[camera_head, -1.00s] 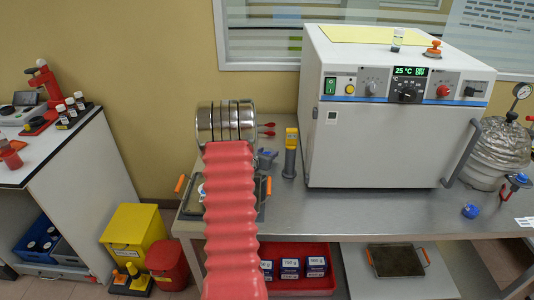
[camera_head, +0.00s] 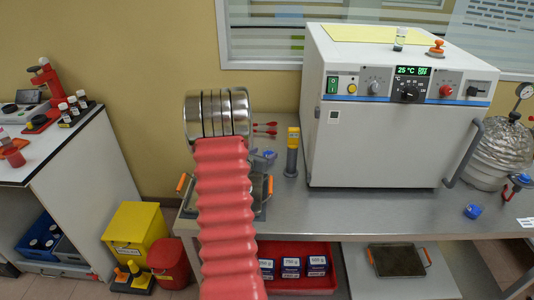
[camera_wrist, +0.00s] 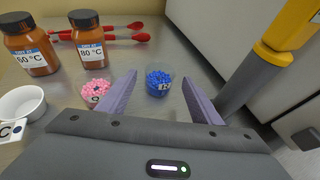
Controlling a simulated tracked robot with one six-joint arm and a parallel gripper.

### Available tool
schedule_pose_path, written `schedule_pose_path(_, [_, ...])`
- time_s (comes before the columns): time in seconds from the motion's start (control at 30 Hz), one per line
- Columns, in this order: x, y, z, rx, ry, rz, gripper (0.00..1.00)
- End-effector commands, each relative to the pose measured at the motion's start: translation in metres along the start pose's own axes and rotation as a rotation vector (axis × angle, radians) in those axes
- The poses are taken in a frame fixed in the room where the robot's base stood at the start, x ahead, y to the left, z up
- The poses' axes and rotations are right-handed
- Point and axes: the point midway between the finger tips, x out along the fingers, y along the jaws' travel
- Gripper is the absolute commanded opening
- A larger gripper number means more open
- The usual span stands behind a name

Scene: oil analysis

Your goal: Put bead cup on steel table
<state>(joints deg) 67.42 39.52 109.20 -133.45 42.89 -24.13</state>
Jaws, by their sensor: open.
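A small clear cup of blue beads (camera_wrist: 158,84) stands on the steel table (camera_head: 340,210), upright, with a partly hidden label on its front. In the wrist view it shows between the two purple-grey fingers of my gripper (camera_wrist: 160,77), which is open and empty. I cannot tell how far above the cup the fingers are. A second cup with pink beads (camera_wrist: 95,91) stands to the left, outside the left finger. In the head view my arm's wrist hides most of the gripper and the pink cup.
Two brown bottles stand behind, one marked 60°C (camera_wrist: 32,52), one marked 80°C (camera_wrist: 90,48). Red-tipped tools (camera_wrist: 125,35) lie behind them. A white dish (camera_wrist: 21,102) is at left. A yellow-grey device (camera_head: 292,152) and a large oven (camera_head: 390,140) stand right.

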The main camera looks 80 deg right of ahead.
Motion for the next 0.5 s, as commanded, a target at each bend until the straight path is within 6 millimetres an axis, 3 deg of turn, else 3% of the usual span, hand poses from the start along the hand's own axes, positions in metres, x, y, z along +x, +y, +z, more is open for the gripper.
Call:
schedule_pose_path(0.3, [-0.048, 0.0, 0.001, 0.0, -0.001, 0.001, 0.59])
schedule_pose_path(0.5, [-0.065, 0.0, 0.0, 0.001, 0.0, -0.001, 0.59])
